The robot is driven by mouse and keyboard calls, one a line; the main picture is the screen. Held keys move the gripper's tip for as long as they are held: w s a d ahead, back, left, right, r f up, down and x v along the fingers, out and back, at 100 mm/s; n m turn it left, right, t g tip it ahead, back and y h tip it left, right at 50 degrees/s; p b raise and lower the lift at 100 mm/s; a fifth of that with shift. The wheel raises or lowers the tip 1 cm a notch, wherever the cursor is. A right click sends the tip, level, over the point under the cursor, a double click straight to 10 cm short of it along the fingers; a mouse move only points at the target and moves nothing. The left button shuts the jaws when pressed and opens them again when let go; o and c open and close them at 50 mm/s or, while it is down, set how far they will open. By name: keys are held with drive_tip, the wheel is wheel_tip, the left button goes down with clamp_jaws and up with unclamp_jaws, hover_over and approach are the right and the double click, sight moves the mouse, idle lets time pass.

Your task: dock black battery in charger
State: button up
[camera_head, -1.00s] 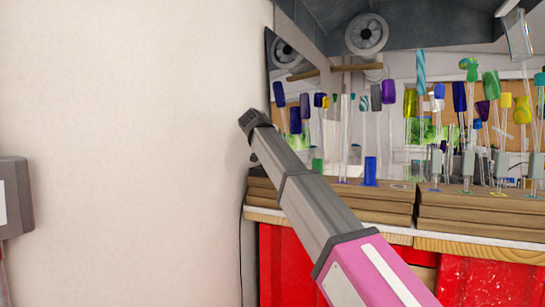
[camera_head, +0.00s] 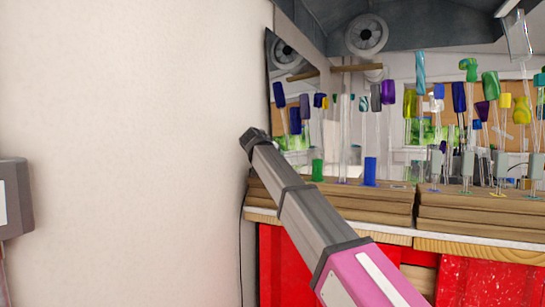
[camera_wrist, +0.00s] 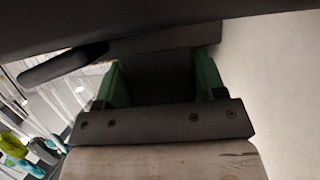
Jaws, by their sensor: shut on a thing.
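My gripper (camera_wrist: 162,80) shows in the wrist view, with a green-padded finger on each side. It is shut on a dark block, which I take to be the black battery (camera_wrist: 163,72); its far part merges with a dark surface above, and I cannot tell whether they touch. In the head view my grey and pink arm reaches up and left to a dark end close to the pale wall; the fingers and battery cannot be made out there. I cannot identify the charger with certainty in either view.
A grey box (camera_head: 14,198) with a pale label is at the wall (camera_head: 120,130) on the left. Behind and right of my arm, wooden boards (camera_head: 470,215) hold many upright glass rods (camera_head: 388,125) with coloured ends. Red panels (camera_head: 480,280) are below.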

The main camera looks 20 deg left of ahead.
drive_tip(key=o, duration=1.2)
drive_tip(key=d+v, duration=0.1)
drive_tip(key=v, duration=1.1)
drive_tip(key=shift+a, duration=0.45)
drive_tip(key=shift+r, duration=0.15)
